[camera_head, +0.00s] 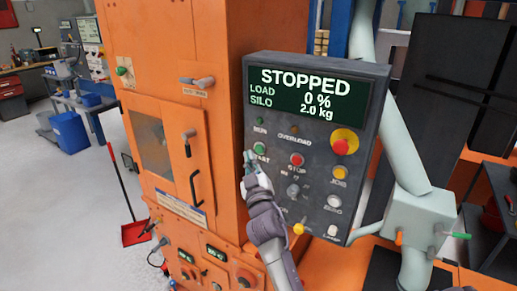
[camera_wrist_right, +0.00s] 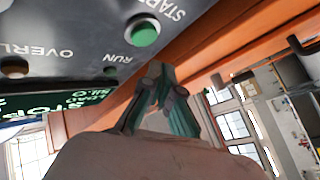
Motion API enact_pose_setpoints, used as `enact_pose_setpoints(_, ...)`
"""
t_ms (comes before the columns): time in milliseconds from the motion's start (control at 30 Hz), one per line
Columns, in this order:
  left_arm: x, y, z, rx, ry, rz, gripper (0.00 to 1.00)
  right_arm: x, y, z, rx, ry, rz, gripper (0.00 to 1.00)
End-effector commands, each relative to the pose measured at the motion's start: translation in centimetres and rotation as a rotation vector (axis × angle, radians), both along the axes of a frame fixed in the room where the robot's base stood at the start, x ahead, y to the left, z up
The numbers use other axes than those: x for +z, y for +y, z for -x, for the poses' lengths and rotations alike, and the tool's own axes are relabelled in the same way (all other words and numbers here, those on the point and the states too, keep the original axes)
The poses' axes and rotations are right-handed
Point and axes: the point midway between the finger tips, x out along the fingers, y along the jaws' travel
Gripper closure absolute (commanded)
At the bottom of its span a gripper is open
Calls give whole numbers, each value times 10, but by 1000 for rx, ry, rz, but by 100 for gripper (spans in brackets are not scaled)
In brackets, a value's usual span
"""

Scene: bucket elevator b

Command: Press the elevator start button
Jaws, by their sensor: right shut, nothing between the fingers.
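The dark control panel (camera_head: 315,185) faces me in the head view. Its display (camera_head: 308,92) reads STOPPED, load 0 %, silo 2.0 kg. The green start button (camera_head: 260,148) is at the panel's left side, above the label START. It also shows in the right wrist view (camera_wrist_right: 146,33), upside down. My right gripper (camera_head: 249,157) is shut and empty, with its tips just left of the start button. In the right wrist view its fingertips (camera_wrist_right: 157,72) point toward the panel, apart from the button in the picture. I cannot tell how close they are in depth. My left gripper is not in view.
Near the start button are a red stop button (camera_head: 296,160), a red emergency knob on yellow (camera_head: 340,147) and a yellow jog button (camera_head: 339,173). The orange elevator housing (camera_head: 220,120) stands close left of the panel. A grey pipe (camera_head: 400,150) runs along its right.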

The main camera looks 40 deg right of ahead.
Motion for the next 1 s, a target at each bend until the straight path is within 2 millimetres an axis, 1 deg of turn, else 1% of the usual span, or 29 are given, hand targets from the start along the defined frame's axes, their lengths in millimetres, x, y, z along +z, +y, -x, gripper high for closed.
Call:
enact_pose_setpoints(100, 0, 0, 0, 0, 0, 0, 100, 0, -9, -4, 0, 0, 1, 100)
enact_pose_setpoints(267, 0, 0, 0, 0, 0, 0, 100, 0, -15, -6, -1, -1, 0, 100)
enact_pose_setpoints(1000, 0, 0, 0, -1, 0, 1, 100, 0, -14, -6, 0, 0, 0, 100)
